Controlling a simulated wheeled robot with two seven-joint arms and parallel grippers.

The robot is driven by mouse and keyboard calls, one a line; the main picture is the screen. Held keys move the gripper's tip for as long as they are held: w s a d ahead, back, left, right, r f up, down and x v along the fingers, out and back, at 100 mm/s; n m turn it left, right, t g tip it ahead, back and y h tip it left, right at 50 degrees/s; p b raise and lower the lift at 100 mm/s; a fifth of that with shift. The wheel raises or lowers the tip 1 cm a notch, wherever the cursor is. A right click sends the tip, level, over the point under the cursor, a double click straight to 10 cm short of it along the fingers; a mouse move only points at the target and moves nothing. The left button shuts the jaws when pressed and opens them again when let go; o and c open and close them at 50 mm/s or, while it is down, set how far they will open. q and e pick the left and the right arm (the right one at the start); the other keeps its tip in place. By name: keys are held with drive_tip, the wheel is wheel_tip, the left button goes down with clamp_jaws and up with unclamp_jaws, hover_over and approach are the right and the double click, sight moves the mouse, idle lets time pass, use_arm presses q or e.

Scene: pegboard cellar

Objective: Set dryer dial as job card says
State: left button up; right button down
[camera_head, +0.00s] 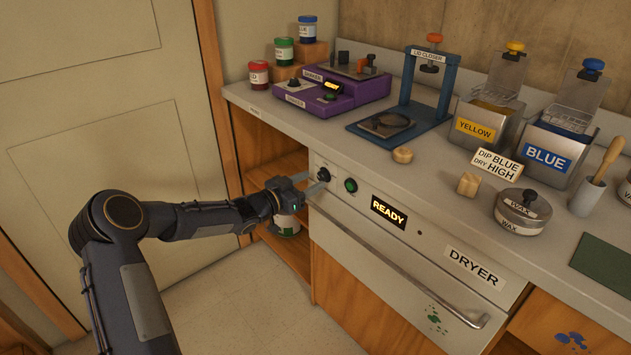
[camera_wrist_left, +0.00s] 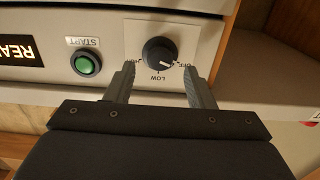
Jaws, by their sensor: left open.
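The job card (camera_head: 497,165) on the counter reads DIP BLUE, DRY HIGH. The dryer (camera_head: 410,265) has a black dial (camera_head: 323,174) at the left of its front panel. In the left wrist view, upside down, the dial (camera_wrist_left: 158,52) has OFF at right, LOW below and a partly hidden label at left. Its white mark points toward OFF. My left gripper (camera_head: 311,184) is open at the panel. Its fingers (camera_wrist_left: 158,72) stand on either side of the dial, with a gap visible to each side. My right gripper is not in view.
A green START button (camera_head: 351,185) and a READY display (camera_head: 389,212) sit beside the dial. The dryer handle (camera_head: 400,265) runs below. Open shelves (camera_head: 270,180) hold a jar (camera_head: 286,222) near my wrist.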

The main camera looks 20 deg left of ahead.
sight(322, 176)
use_arm(q)
drive_tip(key=shift+x, duration=1.4)
drive_tip(key=c, duration=1)
drive_tip(key=shift+o, duration=0.2)
